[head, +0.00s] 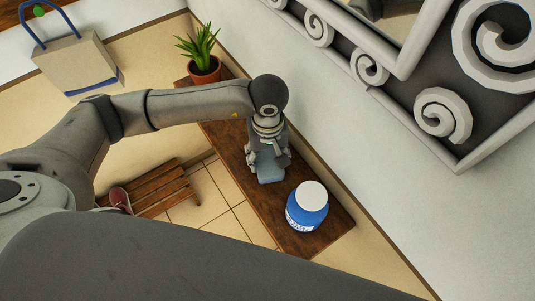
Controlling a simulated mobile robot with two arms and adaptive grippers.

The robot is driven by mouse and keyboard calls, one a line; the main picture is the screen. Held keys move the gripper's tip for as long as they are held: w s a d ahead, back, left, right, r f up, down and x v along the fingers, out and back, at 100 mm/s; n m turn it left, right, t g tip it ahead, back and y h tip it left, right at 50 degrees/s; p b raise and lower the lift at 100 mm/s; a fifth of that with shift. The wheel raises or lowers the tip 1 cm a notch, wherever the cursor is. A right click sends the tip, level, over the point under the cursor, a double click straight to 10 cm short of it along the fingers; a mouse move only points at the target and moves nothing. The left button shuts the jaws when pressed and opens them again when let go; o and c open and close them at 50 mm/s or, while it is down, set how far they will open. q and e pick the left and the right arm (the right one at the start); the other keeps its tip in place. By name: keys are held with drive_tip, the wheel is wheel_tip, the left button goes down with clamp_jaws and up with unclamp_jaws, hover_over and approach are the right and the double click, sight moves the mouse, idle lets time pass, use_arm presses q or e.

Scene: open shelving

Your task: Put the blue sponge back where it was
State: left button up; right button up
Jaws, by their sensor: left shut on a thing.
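My left gripper (268,160) points down over the dark wooden shelf (228,137). It is shut on the blue sponge (270,176), a small grey-blue block at its fingertips. The sponge is low, at or just above the shelf's surface; I cannot tell whether it touches. The gripper hides part of the sponge. A blue jar with a white lid (307,206) stands on the shelf, a little right of and nearer than the sponge. My right gripper is not in view.
A potted plant (204,69) stands at the shelf's far end. A framed mirror (440,112) hangs on the wall at right. A slatted wooden rack (165,190) with a red shoe (120,199) is on the tiled floor. A bag (78,63) is at upper left.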

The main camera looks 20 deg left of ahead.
sight(268, 156)
use_arm(q)
drive_tip(key=o, duration=1)
drive_tip(key=shift+o, duration=0.2)
drive_tip(key=shift+r, duration=0.45)
wheel_tip(268, 156, up, 11)
drive_tip(key=b, duration=0.3)
drive_tip(key=shift+r, duration=0.15)
